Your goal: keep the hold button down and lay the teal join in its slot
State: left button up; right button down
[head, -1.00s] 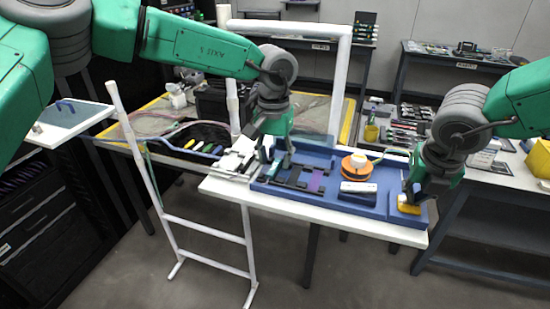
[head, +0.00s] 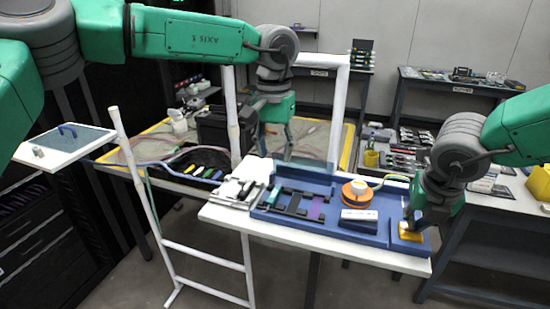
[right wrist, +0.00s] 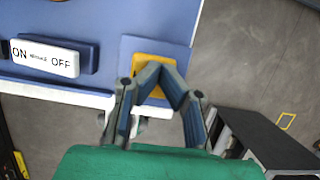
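The yellow hold button (head: 411,232) is at the right end of the blue tray (head: 372,239). It also shows in the right wrist view (right wrist: 158,92). My right gripper (right wrist: 155,70) has its fingertips together over the button and seems to touch it; how far the button is pressed cannot be seen. A teal piece (head: 276,197), seemingly the join, lies at the left part of the dark slotted holder in the tray; its exact seating is too small to tell. My left gripper (head: 263,140) is raised behind the tray's back left, clear of the teal piece. Its fingers are unclear.
A purple strip (head: 316,208) lies in the holder. An orange spool (head: 357,194) and a white ON/OFF block (head: 358,216) stand between holder and button. Light-coloured parts (head: 238,190) sit left of the tray. A white frame (head: 340,110) rises behind.

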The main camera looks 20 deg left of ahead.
jog(key=shift+r, duration=3.5)
